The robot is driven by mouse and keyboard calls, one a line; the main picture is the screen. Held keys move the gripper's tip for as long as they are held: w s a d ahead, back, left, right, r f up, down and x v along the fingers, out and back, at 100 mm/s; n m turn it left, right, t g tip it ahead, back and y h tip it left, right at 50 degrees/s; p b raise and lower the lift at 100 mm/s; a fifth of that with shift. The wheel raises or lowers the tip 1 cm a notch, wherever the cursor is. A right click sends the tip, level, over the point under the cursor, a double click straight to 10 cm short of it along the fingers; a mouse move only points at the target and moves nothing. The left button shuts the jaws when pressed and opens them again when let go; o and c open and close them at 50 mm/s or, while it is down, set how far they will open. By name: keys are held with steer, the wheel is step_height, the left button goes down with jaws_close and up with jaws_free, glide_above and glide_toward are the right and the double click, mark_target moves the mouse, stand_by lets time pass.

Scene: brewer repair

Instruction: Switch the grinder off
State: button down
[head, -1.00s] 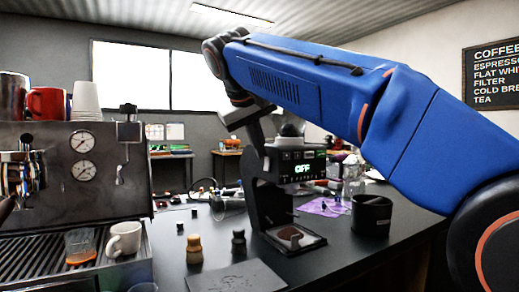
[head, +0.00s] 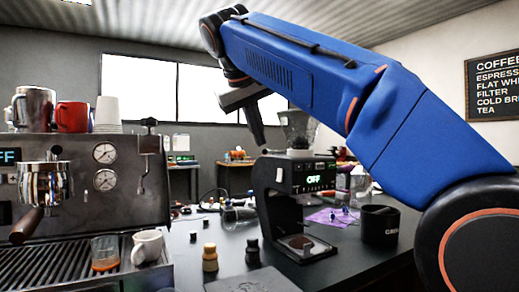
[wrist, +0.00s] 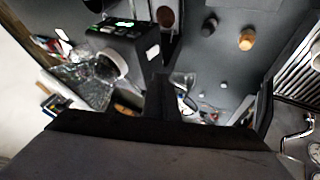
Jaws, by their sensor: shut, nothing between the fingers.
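The black grinder (head: 268,183) stands on the dark counter with a clear hopper (head: 298,130) on top. Its front display (head: 314,179) glows green and reads OFF. In the wrist view the grinder (wrist: 118,36) shows at upper left, its lit panel small. My gripper (head: 259,143) is shut and empty, pointing down just left of the hopper and above the grinder's top, seemingly apart from it. The shut fingers also show in the wrist view (wrist: 160,82).
An espresso machine (head: 75,150) stands at left with cups on top and on its tray. A black canister (head: 380,226) is right of the grinder. Small bottles and clutter (head: 240,214) are behind.

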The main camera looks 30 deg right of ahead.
steer(key=shift+d+v, duration=0.25)
steer(key=shift+v, duration=1.2)
